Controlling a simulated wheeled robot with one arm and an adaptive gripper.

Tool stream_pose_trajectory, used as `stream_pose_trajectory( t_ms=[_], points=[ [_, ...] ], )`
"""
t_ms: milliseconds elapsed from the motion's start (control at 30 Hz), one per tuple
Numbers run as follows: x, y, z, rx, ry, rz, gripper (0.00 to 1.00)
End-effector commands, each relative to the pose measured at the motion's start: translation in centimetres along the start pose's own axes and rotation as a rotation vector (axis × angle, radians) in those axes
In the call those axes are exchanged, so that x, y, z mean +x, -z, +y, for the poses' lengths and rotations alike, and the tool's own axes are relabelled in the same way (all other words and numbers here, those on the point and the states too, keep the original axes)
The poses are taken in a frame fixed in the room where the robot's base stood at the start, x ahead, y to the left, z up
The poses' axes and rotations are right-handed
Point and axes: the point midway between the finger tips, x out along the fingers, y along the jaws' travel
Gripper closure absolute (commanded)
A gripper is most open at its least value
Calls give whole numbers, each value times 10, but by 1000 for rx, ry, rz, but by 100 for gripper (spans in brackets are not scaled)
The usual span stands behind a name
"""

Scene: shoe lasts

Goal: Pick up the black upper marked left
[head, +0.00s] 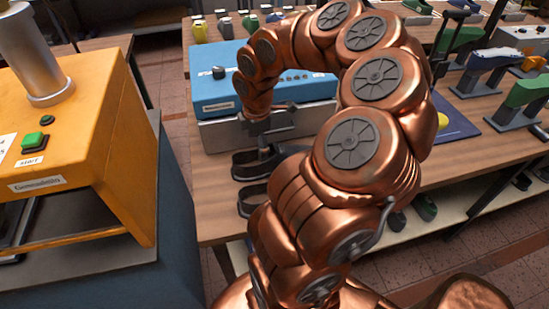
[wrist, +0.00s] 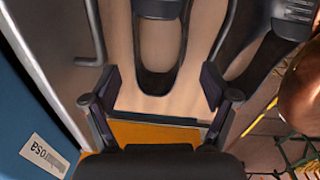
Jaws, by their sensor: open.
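Two black uppers lie side by side at the left end of the wooden table. The far one (head: 245,166) is close to the blue machine, and the near one (head: 247,202) is partly hidden by my arm. My gripper (head: 264,143) hangs above the far upper. In the wrist view my gripper (wrist: 161,90) is open and empty. The rounded end of one black upper (wrist: 157,86) points in between its fingers, and I see no contact. The other black upper (wrist: 232,42) lies to the right, outside the fingers. I cannot read a left or right mark on either.
The blue machine (head: 213,95) with its grey metal base (head: 222,133) stands right behind the uppers. A yellow machine (head: 100,120) with a green button stands left, across a gap. Green and blue lasts (head: 490,60) stand on the table to the right. Dark shoes (head: 425,207) sit on the lower shelf.

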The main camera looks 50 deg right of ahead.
Motion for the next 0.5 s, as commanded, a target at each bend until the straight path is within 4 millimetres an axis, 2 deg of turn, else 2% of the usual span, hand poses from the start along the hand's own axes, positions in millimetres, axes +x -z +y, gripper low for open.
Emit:
stream_pose_trajectory(
  t_ms=[500],
  points=[
    [37, 0, 0, 0, 5, 2, 15]
  ],
)
